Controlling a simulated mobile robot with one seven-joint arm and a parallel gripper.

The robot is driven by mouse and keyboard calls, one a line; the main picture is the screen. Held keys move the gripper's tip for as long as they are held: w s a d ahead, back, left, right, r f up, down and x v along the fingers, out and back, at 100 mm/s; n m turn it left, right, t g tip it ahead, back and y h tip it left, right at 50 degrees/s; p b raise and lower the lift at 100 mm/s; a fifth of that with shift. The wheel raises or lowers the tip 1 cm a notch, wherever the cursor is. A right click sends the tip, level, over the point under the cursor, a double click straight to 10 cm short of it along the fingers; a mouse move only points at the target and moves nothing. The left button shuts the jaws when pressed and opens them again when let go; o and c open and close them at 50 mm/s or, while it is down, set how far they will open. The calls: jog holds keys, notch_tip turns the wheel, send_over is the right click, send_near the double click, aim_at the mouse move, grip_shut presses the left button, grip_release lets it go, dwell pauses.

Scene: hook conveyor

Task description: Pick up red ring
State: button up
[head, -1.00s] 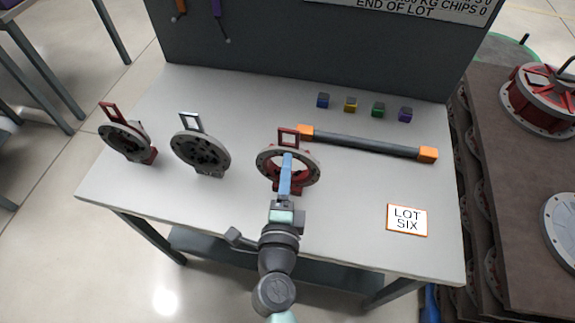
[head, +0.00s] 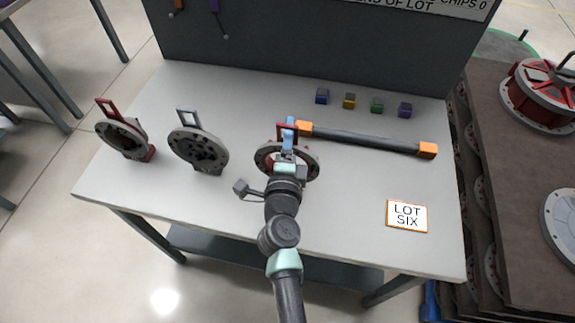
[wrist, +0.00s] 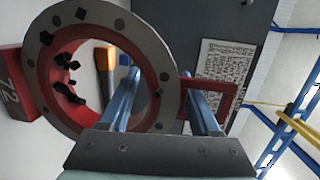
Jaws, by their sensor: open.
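The red ring (head: 312,162) stands upright on the table, with a grey bolted face, a red inner wall and a red handle loop on top. It also shows large in the wrist view (wrist: 62,18), with a red numbered block (wrist: 14,88) at its base. My gripper (head: 288,128) is open at the ring's top, its blue fingers apart. In the wrist view, one finger of my gripper (wrist: 162,75) lies across the ring's hole and the other across the handle loop (wrist: 228,98), with the rim between them. My arm hides the ring's lower part in the head view.
A grey ring (head: 200,150) and another red-handled ring (head: 122,138) stand to the left. A grey bar with orange ends (head: 370,142) lies close on the right. Several small cubes (head: 349,101) sit behind.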

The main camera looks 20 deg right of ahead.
grip_shut()
dwell(1.1)
jog(key=shift+r, duration=0.2)
